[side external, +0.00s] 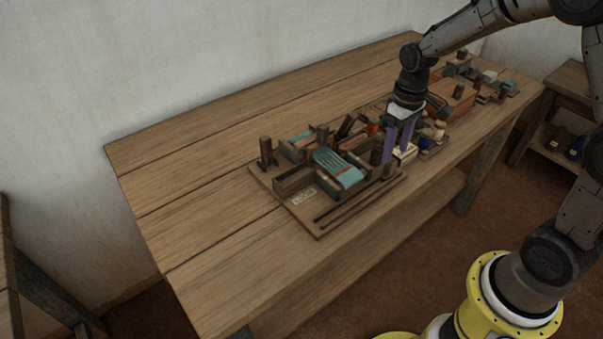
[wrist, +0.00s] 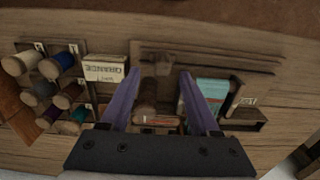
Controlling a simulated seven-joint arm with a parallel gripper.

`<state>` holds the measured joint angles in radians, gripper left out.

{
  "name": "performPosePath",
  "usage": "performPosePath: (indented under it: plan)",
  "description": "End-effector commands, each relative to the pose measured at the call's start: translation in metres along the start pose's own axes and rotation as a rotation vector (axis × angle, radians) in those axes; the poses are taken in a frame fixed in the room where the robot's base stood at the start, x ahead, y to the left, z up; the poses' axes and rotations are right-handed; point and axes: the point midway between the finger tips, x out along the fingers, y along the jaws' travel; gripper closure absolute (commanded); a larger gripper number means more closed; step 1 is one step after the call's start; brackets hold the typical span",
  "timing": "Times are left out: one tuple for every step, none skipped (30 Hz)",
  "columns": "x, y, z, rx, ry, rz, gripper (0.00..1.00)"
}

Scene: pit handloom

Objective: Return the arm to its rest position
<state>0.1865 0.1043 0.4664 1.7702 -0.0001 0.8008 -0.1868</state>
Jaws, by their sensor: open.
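My gripper (side external: 398,152) is open, its two purple fingers pointing down over the right part of the small loom board (side external: 300,213) on the bench. In the wrist view my gripper (wrist: 159,80) has its fingers spread wide with nothing held. A brown wooden post (wrist: 157,75) shows between the fingers; I cannot tell its distance from them. The teal cloth with a red stripe (side external: 338,168) lies on the loom, left of my gripper. A small pale lettered box (wrist: 104,68) sits left of the fingers.
A brown wooden box (side external: 453,100) and more small parts are at the bench's right end. The left of the wooden bench (side external: 185,185) is bare. A low shelf (side external: 553,140) stands at far right.

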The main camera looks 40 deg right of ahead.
Motion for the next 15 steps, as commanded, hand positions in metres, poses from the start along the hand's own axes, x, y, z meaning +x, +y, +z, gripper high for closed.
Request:
performPosePath:
  plan:
    - [-0.0044, 0.0001, -0.0007, 0.0, 0.003, 0.001, 0.38]
    - [-0.0063, 0.0001, -0.0006, 0.0, 0.003, 0.0, 0.38]
    - [-0.0085, 0.0001, -0.0005, 0.0, 0.002, 0.0, 0.38]
    - [-0.0098, 0.0001, -0.0003, 0.0, 0.001, 0.0, 0.38]
    - [-0.0108, 0.0001, -0.0003, 0.0, 0.001, 0.0, 0.38]
    - [-0.0117, 0.0, -0.0002, 0.0, 0.001, 0.0, 0.38]
    - [-0.0121, 0.0, -0.0002, 0.0, 0.001, 0.0, 0.38]
    - [-0.0123, 0.0, -0.0001, 0.0, 0.001, 0.0, 0.38]
    - [-0.0123, 0.0, -0.0001, 0.0, 0.001, 0.0, 0.38]
    - [-0.0123, 0.0, -0.0001, 0.0, 0.001, 0.0, 0.38]
    - [-0.0122, 0.0, -0.0001, 0.0, 0.001, 0.0, 0.38]
    - [-0.0122, 0.0, -0.0001, 0.0, 0.001, 0.0, 0.38]
    - [-0.0121, 0.0, 0.0, 0.0, 0.001, 0.0, 0.38]
    - [-0.0121, -0.0001, 0.0, 0.0, 0.001, 0.0, 0.38]
    - [-0.013, -0.0013, -0.0004, -0.004, 0.003, 0.001, 0.38]
